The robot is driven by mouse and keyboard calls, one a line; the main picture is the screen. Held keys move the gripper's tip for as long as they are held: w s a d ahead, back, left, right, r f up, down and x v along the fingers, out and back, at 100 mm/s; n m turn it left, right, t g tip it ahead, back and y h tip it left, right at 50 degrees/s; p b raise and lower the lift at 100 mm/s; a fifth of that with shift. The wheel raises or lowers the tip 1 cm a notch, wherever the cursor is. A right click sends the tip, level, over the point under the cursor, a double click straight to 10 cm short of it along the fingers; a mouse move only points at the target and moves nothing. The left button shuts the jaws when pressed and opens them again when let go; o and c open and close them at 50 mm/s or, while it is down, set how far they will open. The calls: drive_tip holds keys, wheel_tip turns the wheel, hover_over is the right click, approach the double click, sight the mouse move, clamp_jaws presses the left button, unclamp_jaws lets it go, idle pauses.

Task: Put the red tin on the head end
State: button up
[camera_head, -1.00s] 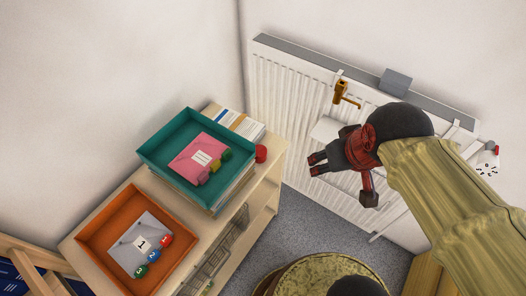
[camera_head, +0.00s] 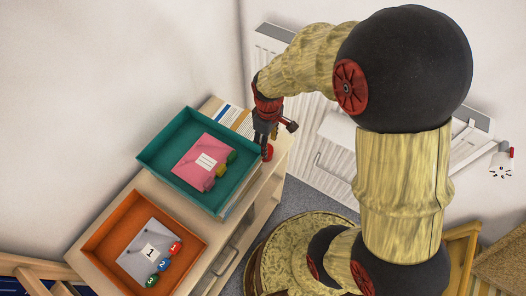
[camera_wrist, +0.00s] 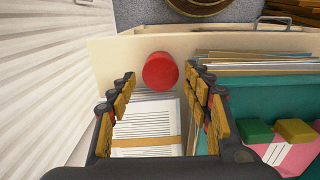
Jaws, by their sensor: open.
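The red tin (camera_wrist: 160,71) stands on the top of the low wooden cabinet (camera_wrist: 115,58), near its edge, beside the papers. In the head view the red tin (camera_head: 268,153) is partly hidden by my gripper. My gripper (camera_head: 267,142) points down over the cabinet's back right corner. In the wrist view my gripper (camera_wrist: 160,78) is open, with its fingertips on either side of the tin; I cannot tell whether they touch it. I cannot tell which part is the head end.
A teal tray (camera_head: 150,156) holding a pink folder and coloured blocks stands close to the tin. An orange tray (camera_head: 92,243) sits at the cabinet's near end. Papers (camera_head: 232,118) lie behind the teal tray. A white radiator (camera_head: 270,45) stands against the wall.

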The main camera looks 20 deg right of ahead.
drive_tip(key=f, duration=0.2)
drive_tip(key=f+b, duration=0.2)
drive_tip(key=f, duration=0.1)
drive_tip(key=shift+w+a+f, duration=0.25)
drive_tip(key=shift+w+f, duration=0.05)
drive_tip(key=shift+f, duration=0.05)
drive_tip(key=c, duration=0.3)
drive_tip(key=c, duration=0.7)
drive_tip(key=shift+c, duration=0.8)
drive_tip(key=shift+r, duration=0.15)
